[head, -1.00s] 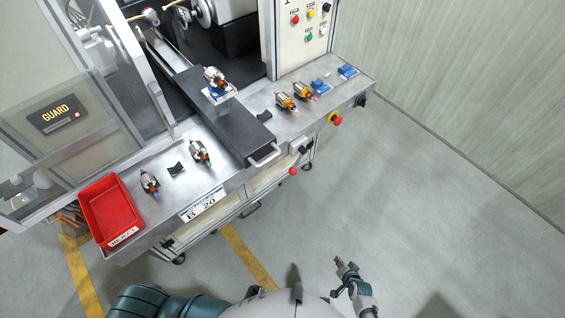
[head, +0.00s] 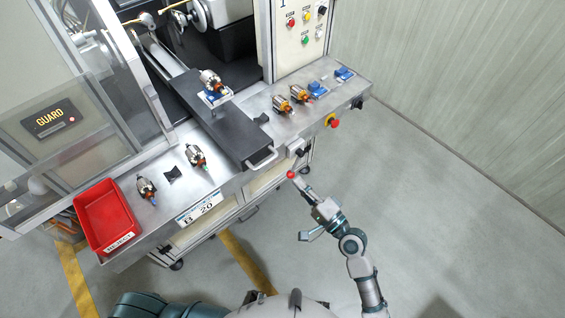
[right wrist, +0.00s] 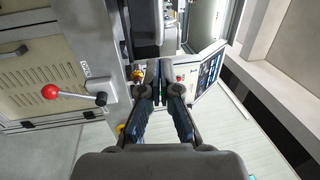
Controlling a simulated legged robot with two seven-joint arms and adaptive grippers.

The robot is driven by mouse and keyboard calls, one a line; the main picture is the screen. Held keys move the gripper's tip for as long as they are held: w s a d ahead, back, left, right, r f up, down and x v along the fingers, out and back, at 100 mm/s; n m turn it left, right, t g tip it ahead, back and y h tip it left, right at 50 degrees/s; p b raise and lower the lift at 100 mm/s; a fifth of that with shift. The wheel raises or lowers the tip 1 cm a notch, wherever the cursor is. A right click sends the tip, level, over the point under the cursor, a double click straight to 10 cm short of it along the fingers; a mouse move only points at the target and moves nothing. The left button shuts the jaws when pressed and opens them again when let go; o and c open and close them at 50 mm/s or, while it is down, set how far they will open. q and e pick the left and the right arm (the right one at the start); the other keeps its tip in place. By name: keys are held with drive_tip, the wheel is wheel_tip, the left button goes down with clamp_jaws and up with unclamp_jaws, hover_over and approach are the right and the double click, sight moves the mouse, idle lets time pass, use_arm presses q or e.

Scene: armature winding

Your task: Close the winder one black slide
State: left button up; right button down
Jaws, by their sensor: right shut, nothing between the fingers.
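The black slide (head: 222,128) of the winder lies on the metal table and is drawn out toward the front edge. A pale handle (head: 261,159) is at its front end. An armature (head: 210,82) on a small blue-and-white holder sits on the slide. My right gripper (head: 298,184) is in front of the table, to the right of and apart from the handle. Its fingers (right wrist: 162,88) are together and empty in the right wrist view. My left gripper is out of view.
A red ball knob (head: 291,174) on a lever appears close to my right gripper; the lever also shows in the right wrist view (right wrist: 50,91). A red stop button (head: 334,123), several armatures, blue holders (head: 344,73) and a red reject bin (head: 105,220) are around. The right-hand floor is clear.

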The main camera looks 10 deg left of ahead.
drive_tip(key=p+x, duration=0.1)
drive_tip(key=x, duration=0.7)
drive_tip(key=shift+f, duration=0.1)
